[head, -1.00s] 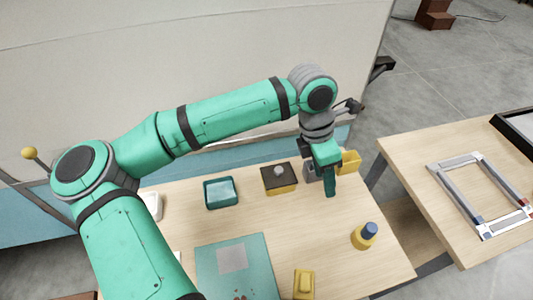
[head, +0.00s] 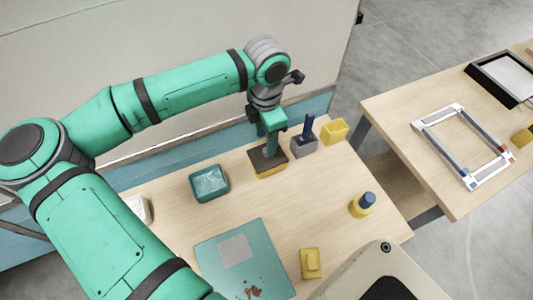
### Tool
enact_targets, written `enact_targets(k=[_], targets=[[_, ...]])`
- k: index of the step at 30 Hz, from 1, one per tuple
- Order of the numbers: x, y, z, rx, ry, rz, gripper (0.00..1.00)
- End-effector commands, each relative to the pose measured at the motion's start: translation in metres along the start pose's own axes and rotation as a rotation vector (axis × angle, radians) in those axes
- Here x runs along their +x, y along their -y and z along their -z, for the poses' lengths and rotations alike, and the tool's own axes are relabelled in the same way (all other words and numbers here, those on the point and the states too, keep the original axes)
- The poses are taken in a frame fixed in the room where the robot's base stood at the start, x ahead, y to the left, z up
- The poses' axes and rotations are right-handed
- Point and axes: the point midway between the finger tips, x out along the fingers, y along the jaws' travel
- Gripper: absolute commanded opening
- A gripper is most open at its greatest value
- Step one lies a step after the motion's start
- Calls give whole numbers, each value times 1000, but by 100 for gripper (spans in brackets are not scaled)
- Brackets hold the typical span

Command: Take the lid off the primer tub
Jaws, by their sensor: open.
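The tub (head: 268,172) is a yellow square box at the back of the wooden table, with a flat dark brown lid (head: 282,158) on it. I take this to be the primer tub; no label is readable. My gripper (head: 270,153) points down over the middle of the lid, its fingertips at or just above the lid's top. It is open. The lid's grey knob is hidden by the fingers, so I cannot tell whether they touch it. The lid lies flat on the tub.
A grey holder (head: 304,146) with a blue handle and a yellow block (head: 335,131) stand close right of the tub. A teal box (head: 209,183) is to its left. A blue-capped yellow bottle (head: 363,205), yellow item (head: 311,264) and teal mat (head: 268,262) lie nearer.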

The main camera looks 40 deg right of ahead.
Motion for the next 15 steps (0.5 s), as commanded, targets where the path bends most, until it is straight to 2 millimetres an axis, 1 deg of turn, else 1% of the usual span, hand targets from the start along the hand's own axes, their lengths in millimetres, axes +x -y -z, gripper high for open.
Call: enact_targets(k=[6,9,12,15], targets=[[31,1,-3,-2,1,3,45],[41,0,-2,-3,1,2,45],[46,0,-2,-4,1,1,45],[47,0,-2,-4,1,0,45]])
